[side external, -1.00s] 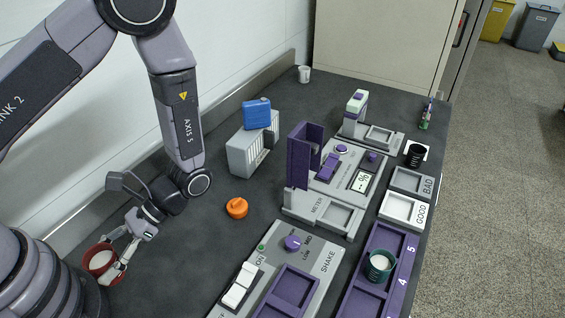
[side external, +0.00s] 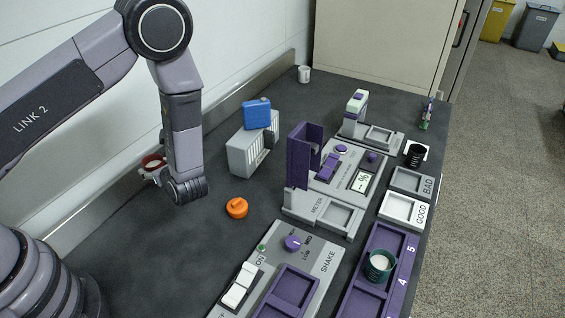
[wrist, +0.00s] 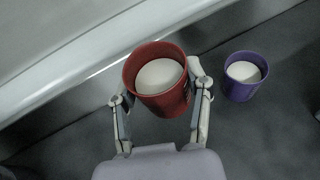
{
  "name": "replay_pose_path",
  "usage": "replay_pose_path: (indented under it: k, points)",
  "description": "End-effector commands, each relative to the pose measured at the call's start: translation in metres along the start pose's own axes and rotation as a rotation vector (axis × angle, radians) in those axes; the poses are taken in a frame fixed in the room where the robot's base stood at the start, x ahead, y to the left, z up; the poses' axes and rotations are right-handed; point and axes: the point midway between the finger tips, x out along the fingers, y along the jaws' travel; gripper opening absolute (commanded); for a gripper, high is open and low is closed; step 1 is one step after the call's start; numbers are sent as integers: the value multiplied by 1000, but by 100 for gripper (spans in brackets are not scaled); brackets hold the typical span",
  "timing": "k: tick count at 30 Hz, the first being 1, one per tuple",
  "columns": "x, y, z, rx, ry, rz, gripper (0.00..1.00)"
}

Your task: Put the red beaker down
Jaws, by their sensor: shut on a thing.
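The red beaker (wrist: 157,98) with white contents is between the fingers of my gripper (wrist: 160,92) in the wrist view, its opening toward the camera. My gripper is shut on it. In the side view only part of the red beaker (side external: 152,165) shows at the wall side of the bench, behind my arm. I cannot tell whether the beaker touches the bench.
A purple beaker (wrist: 242,76) with white contents stands just right of the red one. The wall ledge (wrist: 90,66) runs close behind. An orange knob-like piece (side external: 237,208) and a grey rack with a blue block (side external: 257,113) are nearby. Bare bench lies in front.

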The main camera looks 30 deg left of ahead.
Motion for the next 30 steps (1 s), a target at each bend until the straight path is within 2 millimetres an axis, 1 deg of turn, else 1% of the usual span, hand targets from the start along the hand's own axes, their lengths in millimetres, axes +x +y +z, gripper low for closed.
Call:
replay_pose_path:
  k: [1, 3, 8, 12, 15, 27, 28, 30]
  points:
    - [4, -1, -9, 8, -1, -5, 13]
    - [9, -1, -20, 8, -1, -6, 13]
    - [15, -1, -37, 6, 0, -5, 13]
    - [23, -2, -56, 7, 0, -5, 13]
    - [27, -2, -66, 6, 0, -5, 13]
    - [29, -2, -70, 4, 0, -5, 13]
    - [29, -2, -70, 4, 0, -5, 52]
    - [29, -2, -70, 3, 0, -5, 61]
